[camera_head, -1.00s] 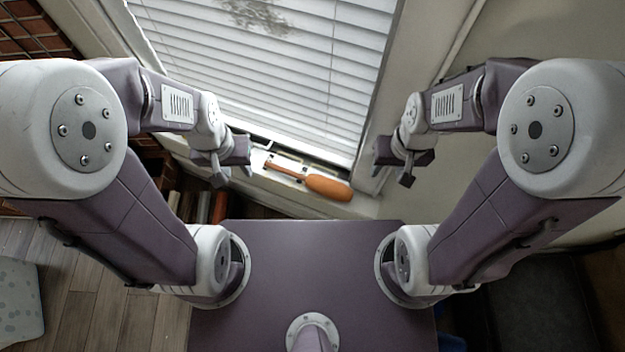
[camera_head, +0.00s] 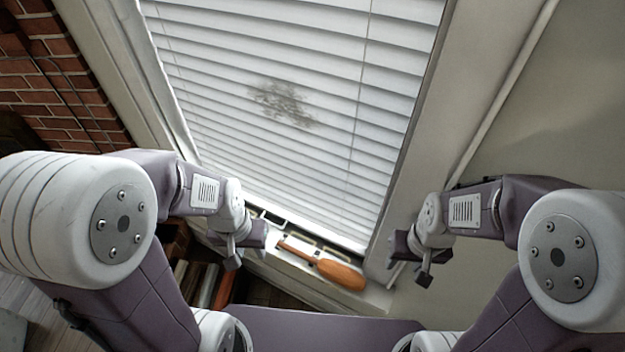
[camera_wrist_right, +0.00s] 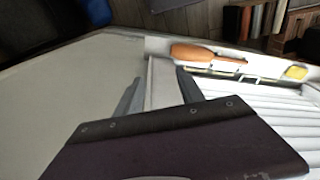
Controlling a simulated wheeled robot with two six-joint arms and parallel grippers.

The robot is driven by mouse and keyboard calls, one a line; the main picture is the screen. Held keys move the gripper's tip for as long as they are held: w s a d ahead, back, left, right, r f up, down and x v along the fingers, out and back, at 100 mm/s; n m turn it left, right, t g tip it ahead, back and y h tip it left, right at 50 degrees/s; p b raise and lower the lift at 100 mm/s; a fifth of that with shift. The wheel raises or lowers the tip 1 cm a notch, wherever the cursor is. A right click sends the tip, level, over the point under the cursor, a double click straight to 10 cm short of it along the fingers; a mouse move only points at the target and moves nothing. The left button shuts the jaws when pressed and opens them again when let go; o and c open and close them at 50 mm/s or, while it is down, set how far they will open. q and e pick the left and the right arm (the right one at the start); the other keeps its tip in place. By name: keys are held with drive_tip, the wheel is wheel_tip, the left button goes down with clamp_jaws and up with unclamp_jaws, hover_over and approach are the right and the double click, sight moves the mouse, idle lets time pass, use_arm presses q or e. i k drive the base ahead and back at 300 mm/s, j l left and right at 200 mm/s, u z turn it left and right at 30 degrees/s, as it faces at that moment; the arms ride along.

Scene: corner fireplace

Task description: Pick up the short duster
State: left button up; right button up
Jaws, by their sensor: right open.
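The short duster (camera_head: 341,275) is orange with a rounded, thick body and a thinner handle. It lies on the window sill below the blinds, its handle pointing up and left in the head view. It also shows in the right wrist view (camera_wrist_right: 192,53), beyond the fingers. My left gripper (camera_head: 236,260) is left of the duster's handle, apart from it; its jaws are too small to judge. My right gripper (camera_head: 407,274) is right of the duster, apart from it. In the right wrist view its two fingers (camera_wrist_right: 158,88) are spread with nothing between them.
White blinds (camera_head: 300,100) fill the window behind the sill (camera_head: 310,288). A yellow item (camera_wrist_right: 296,72) lies on the sill. Several books (camera_head: 203,284) stand low at the left. A brick wall (camera_head: 60,90) is at the left and a plain wall (camera_head: 560,120) at the right.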

sight(342, 275)
drive_tip(key=k+l+u, duration=0.1)
drive_tip(key=u, duration=0.25)
drive_tip(key=k+l+u, duration=0.2)
drive_tip(key=u, duration=0.2)
drive_tip(key=k+l+u, duration=0.15)
drive_tip(key=u, duration=0.2)
drive_tip(key=i+l, duration=0.3)
drive_tip(key=i, duration=0.15)
